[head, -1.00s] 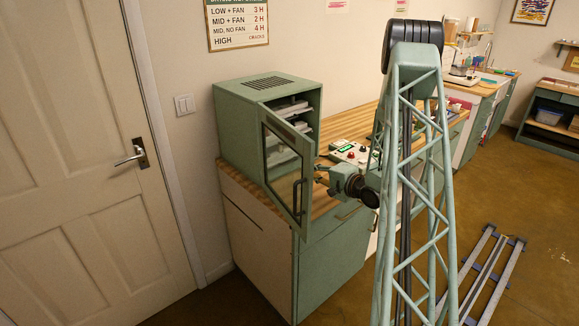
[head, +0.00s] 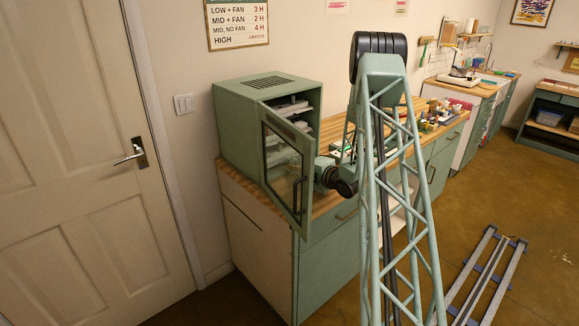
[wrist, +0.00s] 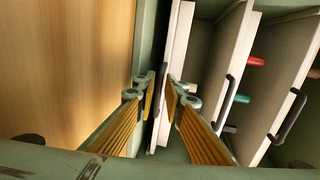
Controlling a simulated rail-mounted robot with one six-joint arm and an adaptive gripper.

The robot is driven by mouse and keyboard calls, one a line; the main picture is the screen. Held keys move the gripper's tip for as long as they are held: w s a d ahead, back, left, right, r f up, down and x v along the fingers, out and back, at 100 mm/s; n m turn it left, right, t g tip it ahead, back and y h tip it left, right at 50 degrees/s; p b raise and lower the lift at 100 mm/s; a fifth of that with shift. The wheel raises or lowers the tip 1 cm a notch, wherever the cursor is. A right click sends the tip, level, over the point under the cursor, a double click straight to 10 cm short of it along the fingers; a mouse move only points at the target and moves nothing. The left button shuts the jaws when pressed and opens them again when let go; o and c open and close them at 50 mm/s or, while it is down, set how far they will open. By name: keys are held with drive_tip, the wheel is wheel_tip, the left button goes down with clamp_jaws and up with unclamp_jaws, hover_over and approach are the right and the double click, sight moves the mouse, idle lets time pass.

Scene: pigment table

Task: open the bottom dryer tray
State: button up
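The dryer (head: 237,130) is a green cabinet on the left end of the counter, its glazed door (head: 283,170) swung open. In the wrist view its white trays appear as upright panels with dark handles. The bottom tray (wrist: 178,50) is the leftmost, closest to the wooden counter. Its dark handle (wrist: 159,95) shows between the fingers of my gripper (wrist: 161,92). The fingers are parted with a narrow gap on either side of the handle; contact is not clear. In the head view, the door and my arm hide the fingers.
The middle tray (wrist: 236,80) and another tray (wrist: 292,100) lie to the right in the wrist view, with red and teal items between them. The wooden counter (wrist: 65,60) is bare there. The open door stands just left of my wrist in the head view. Small items (head: 432,115) crowd the counter farther right.

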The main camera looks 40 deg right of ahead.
drive_tip(key=shift+w, duration=0.1)
drive_tip(key=shift+c, duration=0.7)
clamp_jaws()
